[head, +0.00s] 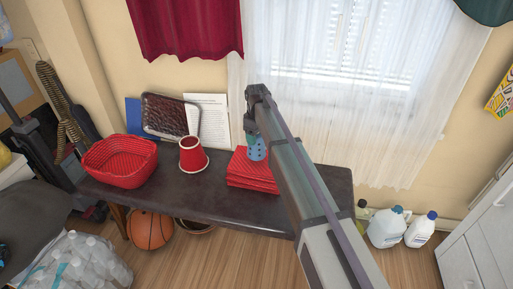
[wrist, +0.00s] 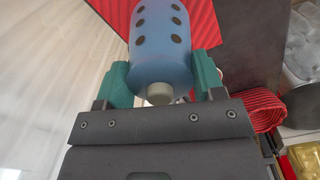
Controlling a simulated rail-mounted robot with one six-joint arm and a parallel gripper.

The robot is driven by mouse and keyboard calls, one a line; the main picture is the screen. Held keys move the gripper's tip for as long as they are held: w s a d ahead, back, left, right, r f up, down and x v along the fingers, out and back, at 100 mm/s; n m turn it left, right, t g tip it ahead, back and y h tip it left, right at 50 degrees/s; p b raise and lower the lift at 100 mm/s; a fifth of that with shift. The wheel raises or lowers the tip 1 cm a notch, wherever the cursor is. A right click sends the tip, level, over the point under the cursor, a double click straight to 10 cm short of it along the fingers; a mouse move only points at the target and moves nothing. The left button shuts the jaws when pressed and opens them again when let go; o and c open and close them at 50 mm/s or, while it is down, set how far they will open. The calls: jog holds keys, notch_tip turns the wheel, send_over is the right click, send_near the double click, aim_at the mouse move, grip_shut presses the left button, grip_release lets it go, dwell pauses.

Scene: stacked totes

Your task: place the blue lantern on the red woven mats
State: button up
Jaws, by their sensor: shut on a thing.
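The blue lantern (head: 257,150) is a small cylinder with dark round holes. My gripper (head: 252,137) is shut on it, and in the wrist view the lantern (wrist: 160,42) sits between the two green fingers (wrist: 160,82). The red woven mats (head: 252,180) lie in a stack on the dark table, and they also show in the wrist view (wrist: 203,25) behind the lantern. In the head view the lantern appears over the back part of the stack. I cannot tell whether it touches the mats. My arm hides the right side of the stack.
On the dark table (head: 205,210), a red cup-shaped thing (head: 193,156) stands left of the mats, and a red basket (head: 120,161) is farther left. A dark tray (head: 170,116) and a white sheet (head: 210,118) lean at the wall. White curtains (head: 330,120) hang behind.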

notch_tip(320, 180, down, 4)
jog(key=shift+r+b, duration=0.25)
jog(key=shift+b, duration=0.75)
jog(key=shift+r, duration=0.3)
jog(key=shift+f, duration=0.15)
jog(key=o, duration=1.5)
jog(key=shift+c, duration=0.2)
notch_tip(320, 180, up, 13)
jog(key=p, duration=1.2)
jog(key=shift+f+p, duration=0.2)
jog(key=shift+p, duration=0.2)
jog(key=shift+f, duration=0.15)
